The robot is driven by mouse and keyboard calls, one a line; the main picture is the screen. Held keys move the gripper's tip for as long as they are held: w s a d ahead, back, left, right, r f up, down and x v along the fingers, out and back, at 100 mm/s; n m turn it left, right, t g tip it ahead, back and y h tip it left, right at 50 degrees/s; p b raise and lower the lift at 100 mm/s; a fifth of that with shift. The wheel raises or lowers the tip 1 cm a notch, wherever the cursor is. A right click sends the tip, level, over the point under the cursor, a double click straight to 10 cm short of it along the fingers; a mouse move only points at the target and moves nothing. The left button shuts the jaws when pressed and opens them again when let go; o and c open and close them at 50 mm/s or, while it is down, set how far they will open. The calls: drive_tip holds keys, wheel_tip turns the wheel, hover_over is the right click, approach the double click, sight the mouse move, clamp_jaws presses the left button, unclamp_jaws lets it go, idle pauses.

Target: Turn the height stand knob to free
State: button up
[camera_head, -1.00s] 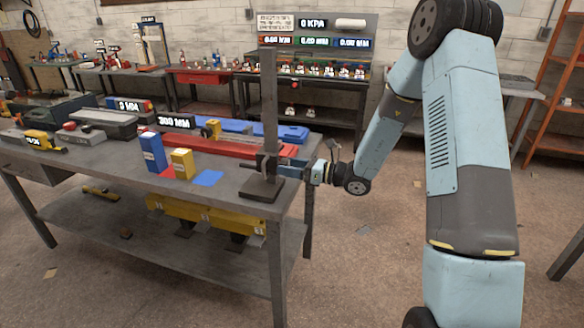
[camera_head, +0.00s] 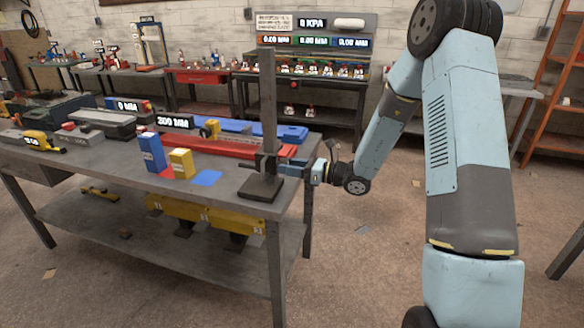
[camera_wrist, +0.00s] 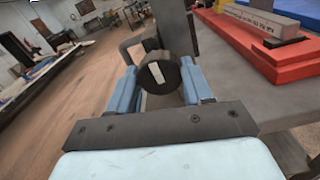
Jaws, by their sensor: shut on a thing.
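The height stand (camera_head: 268,110) is a tall grey column on a dark square base (camera_head: 262,188), upright at the near right corner of the bench. Its knob (camera_wrist: 159,73) is a dark round cylinder with a pale mark on its face, seen in the wrist view. My gripper (camera_wrist: 161,85) is shut on the knob, with one light-blue finger on each side of it. In the head view my gripper (camera_head: 284,168) reaches the stand from the right, low on the column. The knob is too small there to make out.
A blue box (camera_head: 152,153) and a yellow box (camera_head: 181,163) stand left of the stand, with a blue flat piece (camera_head: 206,178) nearby. A long red tool (camera_wrist: 265,50) lies behind the column. Open floor (camera_head: 380,240) lies right of the bench.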

drive_tip(key=n, duration=0.4)
drive_tip(key=shift+a+n, duration=0.2)
drive_tip(key=shift+n, duration=0.1)
drive_tip(key=n, duration=0.4)
drive_tip(key=shift+s+n, duration=0.15)
drive_tip(key=shift+n, duration=0.15)
drive_tip(key=shift+s+a+f+n, duration=0.1)
drive_tip(key=shift+a+n, duration=0.05)
drive_tip(key=shift+n, duration=3.95)
drive_tip(key=o, duration=1)
drive_tip(key=shift+o, duration=0.2)
drive_tip(key=shift+d, duration=0.2)
